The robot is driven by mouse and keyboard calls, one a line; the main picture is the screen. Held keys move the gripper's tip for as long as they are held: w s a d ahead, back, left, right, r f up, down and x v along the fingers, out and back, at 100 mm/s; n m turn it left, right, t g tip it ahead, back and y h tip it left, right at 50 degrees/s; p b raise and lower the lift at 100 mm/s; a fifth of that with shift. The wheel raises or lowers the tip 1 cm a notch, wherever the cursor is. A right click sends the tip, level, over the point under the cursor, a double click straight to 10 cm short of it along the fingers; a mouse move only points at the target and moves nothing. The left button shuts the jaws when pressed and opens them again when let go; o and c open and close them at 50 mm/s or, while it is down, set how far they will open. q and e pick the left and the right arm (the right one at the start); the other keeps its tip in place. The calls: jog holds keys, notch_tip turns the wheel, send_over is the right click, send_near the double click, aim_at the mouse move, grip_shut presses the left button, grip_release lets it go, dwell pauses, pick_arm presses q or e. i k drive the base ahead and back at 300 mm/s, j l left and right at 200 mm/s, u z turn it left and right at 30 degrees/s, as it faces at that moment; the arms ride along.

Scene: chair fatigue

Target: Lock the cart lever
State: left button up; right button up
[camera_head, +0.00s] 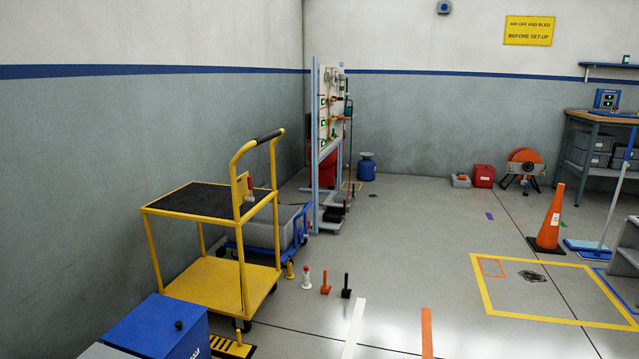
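A yellow two-shelf cart (216,280) with a black top mat (205,200) stands at the left, near the grey wall. Its raised push handle (268,137) has a black grip. A small lever with a red grip (250,183) sits at a yellow plate (240,190) on the handle side of the cart. The lever looks roughly upright, but it is too small to tell whether it is locked. Neither of my grippers is in view.
A blue box (160,325) stands in front of the cart. Several small upright pegs or levers, including an orange one (325,281) and a black one (346,286), stand right of it. A blue trolley with a grey bin (265,232) is behind. Open floor lies right, towards an orange cone (551,220).

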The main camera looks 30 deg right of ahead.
aim_at(250, 188)
jog(key=l+z, duration=0.25)
jog(key=i+z, duration=0.7)
jog(key=i, duration=0.25)
jog(key=i+j+z, duration=0.25)
jog(key=i+z, duration=0.15)
jog(key=i, duration=0.25)
